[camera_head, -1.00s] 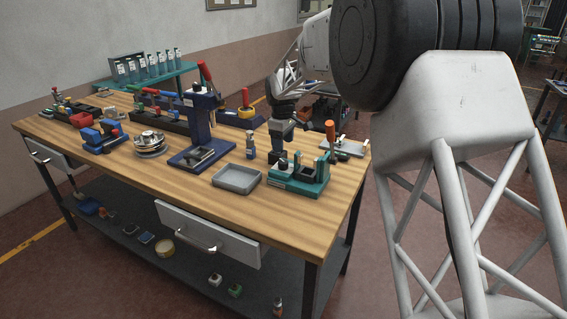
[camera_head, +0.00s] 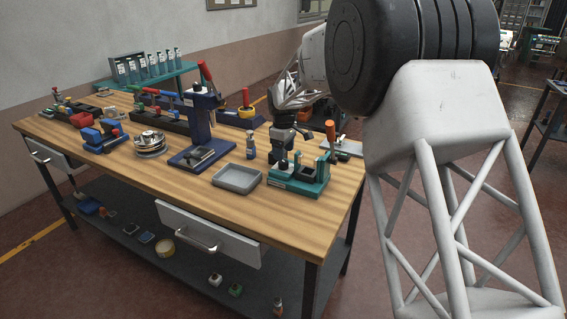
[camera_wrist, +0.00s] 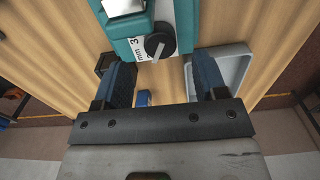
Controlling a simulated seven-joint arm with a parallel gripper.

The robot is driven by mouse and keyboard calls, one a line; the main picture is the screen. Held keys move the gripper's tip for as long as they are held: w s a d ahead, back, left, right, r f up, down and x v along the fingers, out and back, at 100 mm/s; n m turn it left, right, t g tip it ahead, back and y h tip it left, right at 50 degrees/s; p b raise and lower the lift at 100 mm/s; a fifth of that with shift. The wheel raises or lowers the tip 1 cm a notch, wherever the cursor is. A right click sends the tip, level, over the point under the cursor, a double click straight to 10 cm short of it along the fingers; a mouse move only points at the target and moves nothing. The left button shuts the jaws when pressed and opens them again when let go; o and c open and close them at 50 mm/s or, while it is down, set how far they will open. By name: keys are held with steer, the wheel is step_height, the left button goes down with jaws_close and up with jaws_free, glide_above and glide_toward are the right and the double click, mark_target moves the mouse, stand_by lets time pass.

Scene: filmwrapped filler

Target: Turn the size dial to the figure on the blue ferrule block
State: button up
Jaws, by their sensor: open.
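The size dial (camera_wrist: 160,45) is a round black knob with a raised grip bar. It sits on a light panel marked "3" and "mm" on the teal tool (camera_wrist: 125,47). The teal tool also shows on the bench in the head view (camera_head: 297,183). My gripper (camera_wrist: 163,75) is open, one finger to each side below the dial in the wrist view, apart from it. In the head view it hangs at the teal tool (camera_head: 281,160). A small blue piece (camera_wrist: 143,98) shows between the fingers; I cannot tell whether it is the ferrule block. The pointer's exact setting is unclear.
A grey tray (camera_head: 237,179) lies beside the teal tool, also at right in the wrist view (camera_wrist: 240,58). An orange-handled tool (camera_head: 331,130) stands behind it. A blue press (camera_head: 203,125) and a small bottle (camera_head: 251,146) stand to the left. The bench front (camera_head: 190,190) is clear.

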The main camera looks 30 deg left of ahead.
mark_target(283, 165)
steer(key=shift+f, duration=2.55)
steer(key=c, duration=0.9)
